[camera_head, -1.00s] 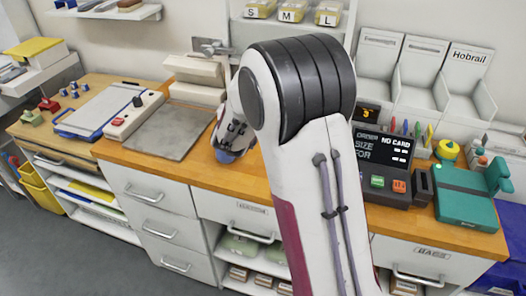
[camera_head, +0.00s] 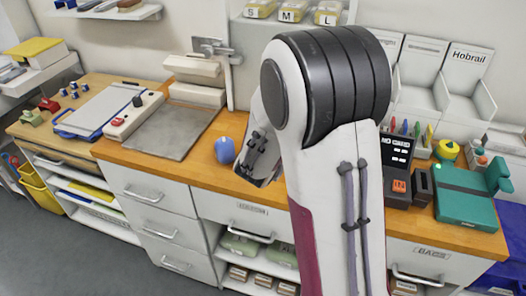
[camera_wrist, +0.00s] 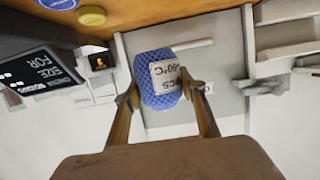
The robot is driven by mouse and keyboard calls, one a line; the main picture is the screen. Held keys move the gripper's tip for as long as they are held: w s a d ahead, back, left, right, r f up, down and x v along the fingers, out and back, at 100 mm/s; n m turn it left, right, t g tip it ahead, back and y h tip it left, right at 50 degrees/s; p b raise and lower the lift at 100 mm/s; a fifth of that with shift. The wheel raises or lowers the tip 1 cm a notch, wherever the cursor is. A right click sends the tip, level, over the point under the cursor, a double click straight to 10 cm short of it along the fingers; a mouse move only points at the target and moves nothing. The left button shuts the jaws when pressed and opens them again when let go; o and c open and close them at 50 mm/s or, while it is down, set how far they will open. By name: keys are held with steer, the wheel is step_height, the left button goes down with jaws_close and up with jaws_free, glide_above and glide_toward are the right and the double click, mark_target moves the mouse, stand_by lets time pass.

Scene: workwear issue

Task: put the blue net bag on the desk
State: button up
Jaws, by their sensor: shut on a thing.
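The blue net bag (camera_head: 224,150) shows in the head view as a small rounded blue shape at the end of my gripper (camera_head: 240,160), over the wooden desk (camera_head: 205,175). In the wrist view the blue net bag (camera_wrist: 154,102) sits between the two fingers of my gripper (camera_wrist: 162,92), which are shut on it. It has a blue mesh and a pale label with upside-down text, including "40°C". I cannot tell how high the bag is above the desk. My arm hides part of the desk's middle.
A grey mat (camera_head: 172,131) lies to the left, beside a white box with a dark knob (camera_head: 134,113). A dark terminal (camera_head: 397,165) and a teal device (camera_head: 465,195) stand to the right. Bare wood lies between mat and arm. A post with pale blocks (camera_head: 197,80) stands behind.

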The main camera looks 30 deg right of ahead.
steer(key=shift+f, duration=2.95)
steer(key=shift+f, duration=2.05)
steer(key=shift+f, duration=0.15)
steer(key=o, duration=1.2)
steer(key=shift+a+r, duration=0.1)
steer(key=shift+r, duration=0.1)
steer(key=shift+v, duration=5.9)
